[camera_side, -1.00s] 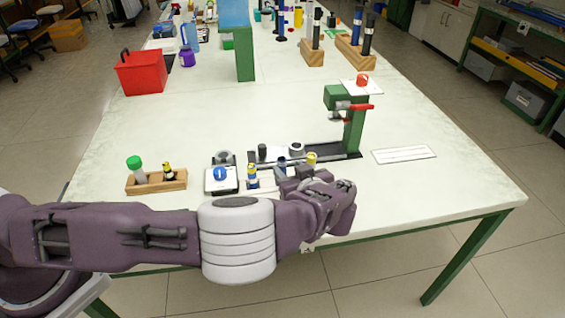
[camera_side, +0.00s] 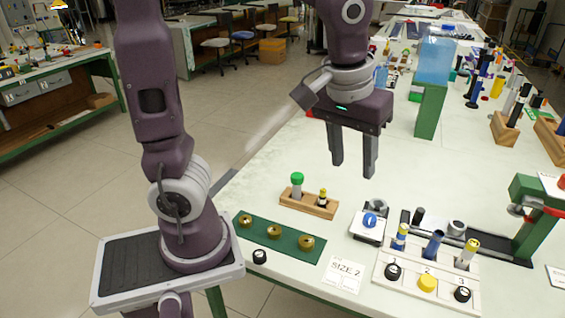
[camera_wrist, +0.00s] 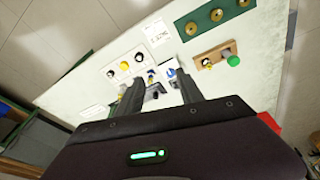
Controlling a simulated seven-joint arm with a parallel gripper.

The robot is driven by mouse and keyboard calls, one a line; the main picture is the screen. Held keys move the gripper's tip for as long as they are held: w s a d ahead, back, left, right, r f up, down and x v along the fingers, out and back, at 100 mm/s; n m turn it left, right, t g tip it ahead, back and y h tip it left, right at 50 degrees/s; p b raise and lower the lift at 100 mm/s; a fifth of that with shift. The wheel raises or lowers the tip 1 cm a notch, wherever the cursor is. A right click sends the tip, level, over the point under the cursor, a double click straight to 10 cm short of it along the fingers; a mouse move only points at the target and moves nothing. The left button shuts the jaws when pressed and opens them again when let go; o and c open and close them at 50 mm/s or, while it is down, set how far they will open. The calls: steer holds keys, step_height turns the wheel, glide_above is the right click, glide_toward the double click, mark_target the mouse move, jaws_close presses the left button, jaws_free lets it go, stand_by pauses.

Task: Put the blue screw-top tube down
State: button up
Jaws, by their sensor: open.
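A dark blue tube (camera_side: 433,244) stands upright, slightly tilted, in the middle of a white rack (camera_side: 412,284), with no cap visible on it. I cannot tell for certain which is the screw-top one. My gripper (camera_side: 353,165) is open and empty, high above the table, left of and well apart from the rack. In the wrist view its fingers (camera_wrist: 156,82) are spread and partly hide the tubes.
Black and yellow knobs (camera_side: 427,283) line the rack's front. A blue-topped white device (camera_side: 369,222), a wooden block with a green-capped tube (camera_side: 308,204) and a green strip with brass pieces (camera_side: 279,239) stand left. A green press (camera_side: 530,215) stands right.

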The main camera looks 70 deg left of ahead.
steer(key=s+r+m+t, duration=0.1)
steer(key=s+m+t, duration=0.2)
steer(key=s, duration=1)
steer(key=m, duration=0.2)
steer(key=shift+d+r+m+h, duration=0.2)
steer(key=shift+r+m+h, duration=0.1)
steer(key=shift+r, duration=0.1)
